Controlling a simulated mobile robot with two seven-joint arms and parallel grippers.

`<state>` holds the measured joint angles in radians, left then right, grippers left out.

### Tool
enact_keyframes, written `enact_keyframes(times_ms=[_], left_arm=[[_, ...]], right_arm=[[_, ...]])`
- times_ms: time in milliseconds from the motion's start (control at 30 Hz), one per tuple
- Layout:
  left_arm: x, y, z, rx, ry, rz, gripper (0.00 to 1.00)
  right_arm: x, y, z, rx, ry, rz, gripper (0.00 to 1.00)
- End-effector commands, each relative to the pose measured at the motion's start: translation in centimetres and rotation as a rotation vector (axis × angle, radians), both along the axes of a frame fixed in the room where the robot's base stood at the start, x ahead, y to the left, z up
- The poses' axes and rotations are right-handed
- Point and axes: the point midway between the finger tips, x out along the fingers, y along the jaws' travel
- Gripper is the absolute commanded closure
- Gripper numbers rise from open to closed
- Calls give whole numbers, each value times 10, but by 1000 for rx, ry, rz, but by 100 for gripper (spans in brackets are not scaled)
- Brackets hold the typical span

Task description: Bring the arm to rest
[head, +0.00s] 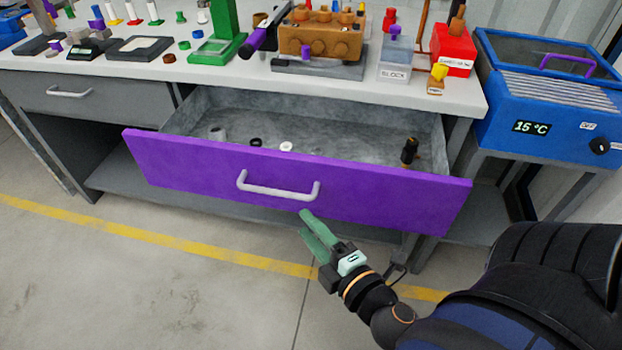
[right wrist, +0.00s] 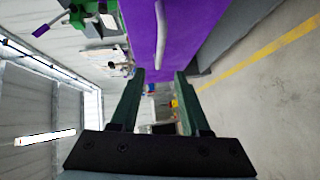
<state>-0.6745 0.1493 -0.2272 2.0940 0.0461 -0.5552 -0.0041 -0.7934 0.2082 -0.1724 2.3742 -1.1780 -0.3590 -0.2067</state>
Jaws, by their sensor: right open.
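My right gripper (head: 312,232) is open and empty, with green fingers. In the head view it is in front of the open purple drawer (head: 210,185), just below the white drawer handle (head: 278,190). In the right wrist view both fingers (right wrist: 158,105) stand apart with nothing between them. The handle (right wrist: 160,35) and the purple drawer front (right wrist: 195,30) show ahead of and above the fingers there. The gripper appears apart from the handle. My left gripper is not in view.
The open drawer holds a dark fitting (head: 409,151), a white ring (head: 286,147) and a few small parts. The white bench top (head: 230,75) carries an orange pump block (head: 320,38) and many parts. A blue temperature unit (head: 550,100) stands right. The floor in front is clear.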

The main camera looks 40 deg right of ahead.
Motion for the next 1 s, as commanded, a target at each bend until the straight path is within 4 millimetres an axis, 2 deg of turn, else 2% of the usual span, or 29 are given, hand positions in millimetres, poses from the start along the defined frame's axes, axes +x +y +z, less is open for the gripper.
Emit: enact_keyframes(times_ms=[367,467,567,733,900,1000], left_arm=[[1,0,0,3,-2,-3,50],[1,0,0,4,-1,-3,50],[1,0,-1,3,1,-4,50],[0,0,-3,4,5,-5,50],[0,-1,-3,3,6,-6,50],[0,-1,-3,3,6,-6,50]], right_arm=[[0,0,-1,3,2,0,54],[1,1,-8,50,21,-8,54],[0,2,-28,181,75,-33,54],[-6,16,-84,544,237,-111,54],[-18,42,-134,909,416,-202,54],[-27,61,-157,1095,514,-255,54]])
